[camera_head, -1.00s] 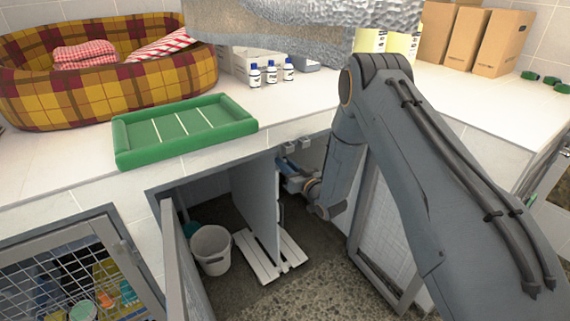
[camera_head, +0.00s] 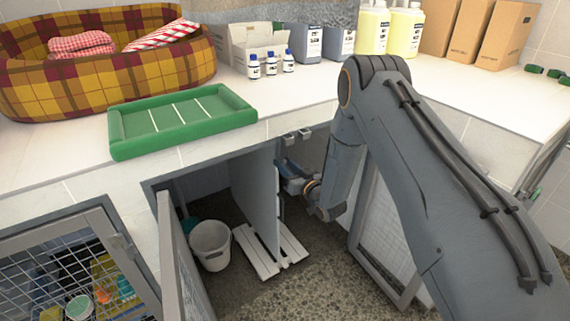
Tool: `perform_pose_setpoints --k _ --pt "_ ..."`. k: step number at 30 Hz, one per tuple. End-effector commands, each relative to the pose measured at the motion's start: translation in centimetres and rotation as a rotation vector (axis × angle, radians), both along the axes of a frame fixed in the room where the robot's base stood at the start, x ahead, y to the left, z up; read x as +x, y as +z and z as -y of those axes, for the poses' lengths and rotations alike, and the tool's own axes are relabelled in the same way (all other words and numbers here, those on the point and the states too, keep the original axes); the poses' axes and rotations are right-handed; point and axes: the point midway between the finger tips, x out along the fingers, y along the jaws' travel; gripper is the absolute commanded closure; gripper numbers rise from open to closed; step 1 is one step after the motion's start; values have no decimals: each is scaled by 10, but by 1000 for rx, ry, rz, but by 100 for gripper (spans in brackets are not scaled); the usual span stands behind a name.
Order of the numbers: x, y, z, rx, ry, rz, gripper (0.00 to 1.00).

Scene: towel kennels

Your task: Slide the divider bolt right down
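The divider (camera_head: 255,198) is a pale grey upright panel inside the open kennel under the counter. Its foot meets white slatted boards (camera_head: 262,254) on the floor. My arm reaches down in front of the counter, and my gripper (camera_head: 287,170) is at the right side of the divider, near its front edge and below the counter's lip. The bolt cannot be made out for certain; a thin dark vertical strip shows on the divider's front edge beside my gripper. The fingers are small and partly hidden, so their opening does not show.
A white bucket (camera_head: 210,245) stands left of the divider. Open kennel doors flank the opening, a grey one (camera_head: 184,262) at left and a mesh one (camera_head: 383,240) at right. On the counter are a green tray (camera_head: 182,121), a plaid bed (camera_head: 100,70), bottles and canisters.

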Motion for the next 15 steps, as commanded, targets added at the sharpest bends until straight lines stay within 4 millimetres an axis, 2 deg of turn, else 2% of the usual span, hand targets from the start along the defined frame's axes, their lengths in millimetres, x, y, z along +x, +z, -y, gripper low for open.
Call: perform_pose_setpoints --k 8,11,15 --pt "0 2 1 1 0 3 71" --pt "-7 2 5 0 1 2 71" --pt "-24 1 18 2 -1 1 71"
